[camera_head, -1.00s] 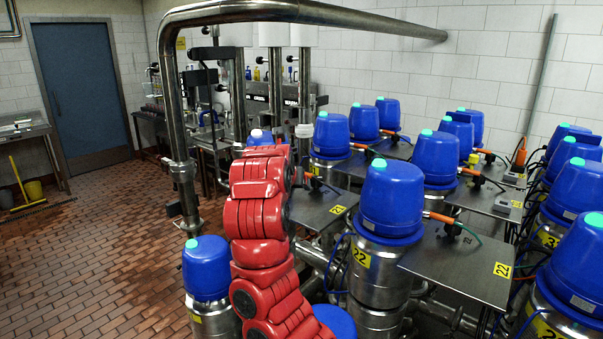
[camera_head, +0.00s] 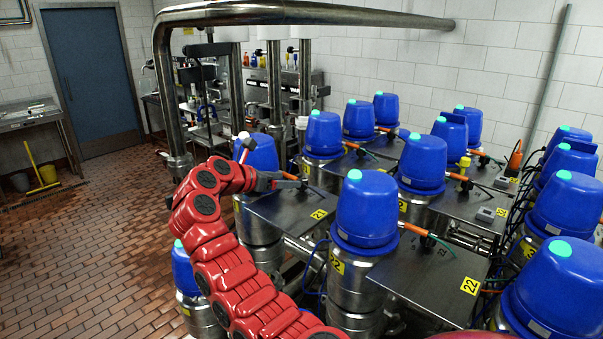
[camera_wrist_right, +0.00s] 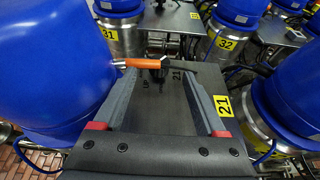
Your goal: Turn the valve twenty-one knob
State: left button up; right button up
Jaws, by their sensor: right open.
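The valve twenty-one knob is an orange handle (camera_wrist_right: 138,63) on a dark fitting above a steel plate (camera_wrist_right: 160,112) with a yellow 21 tag (camera_wrist_right: 223,105). In the head view, the orange handle (camera_head: 290,176) sits right beside my right gripper (camera_head: 278,182), next to a blue-capped valve (camera_head: 258,152). In the right wrist view, my right gripper (camera_wrist_right: 160,72) is open, its two grey fingers spread over the plate. The handle crosses just ahead of and between the fingertips, its left end near the left fingertip. I cannot tell whether they touch. My left gripper is not in view.
Several blue-capped valves stand in rows, including one with a 22 tag (camera_head: 365,212) right of my arm. A steel pipe (camera_head: 320,14) spans overhead and drops down left of the arm. Open tiled floor (camera_head: 90,250) lies at the left.

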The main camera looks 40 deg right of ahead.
aim_at(302, 181)
jog(key=p+x, duration=0.3)
jog(key=x, duration=0.4)
jog(key=shift+d, duration=0.2)
jog(key=shift+d+f, duration=0.3)
jog(key=shift+d, duration=0.05)
grip_shut()
